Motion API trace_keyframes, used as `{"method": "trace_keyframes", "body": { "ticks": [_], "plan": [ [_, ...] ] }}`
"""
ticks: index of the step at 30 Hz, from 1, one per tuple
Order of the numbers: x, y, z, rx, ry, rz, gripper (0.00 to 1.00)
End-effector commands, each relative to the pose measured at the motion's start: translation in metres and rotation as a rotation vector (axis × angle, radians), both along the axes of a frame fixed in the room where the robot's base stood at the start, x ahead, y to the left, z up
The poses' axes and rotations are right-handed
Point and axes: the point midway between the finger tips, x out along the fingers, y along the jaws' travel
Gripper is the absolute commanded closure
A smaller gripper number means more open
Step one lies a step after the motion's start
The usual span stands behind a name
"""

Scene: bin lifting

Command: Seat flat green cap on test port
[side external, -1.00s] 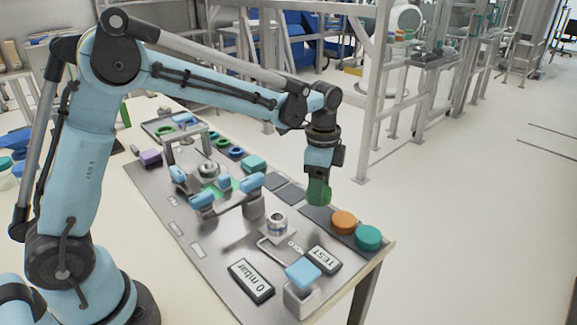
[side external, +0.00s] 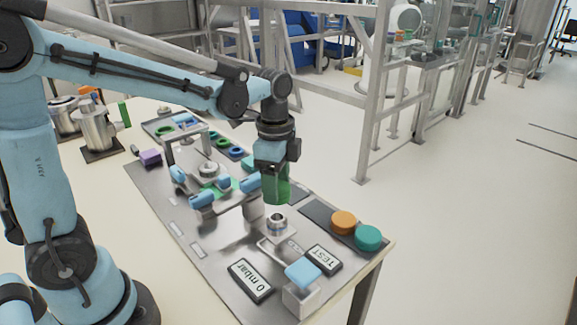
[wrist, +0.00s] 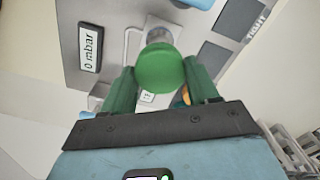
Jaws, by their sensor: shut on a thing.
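My gripper (side external: 276,194) is shut on a green cap (wrist: 160,70), which sits between its green fingers in the wrist view. In the side view the cap blends with the fingers. The gripper points down, and the cap is held just above the test port (side external: 277,225), a round metallic fitting. A small gap seems to show between them. In the wrist view the cap hides most of the port (wrist: 158,34), and whether they are exactly in line is hard to tell.
An orange cap (side external: 343,222) and a teal cap (side external: 368,238) stand on a dark strip to the right. A clamp fixture (side external: 212,190) stands behind left.

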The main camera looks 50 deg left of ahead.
Motion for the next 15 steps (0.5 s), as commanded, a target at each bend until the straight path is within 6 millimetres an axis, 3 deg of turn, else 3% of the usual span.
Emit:
{"method": "trace_keyframes", "body": {
  "ticks": [15],
  "plan": [
    [-0.001,0.001,-0.037,0.000,0.000,-0.001,0.71]
  ]
}}
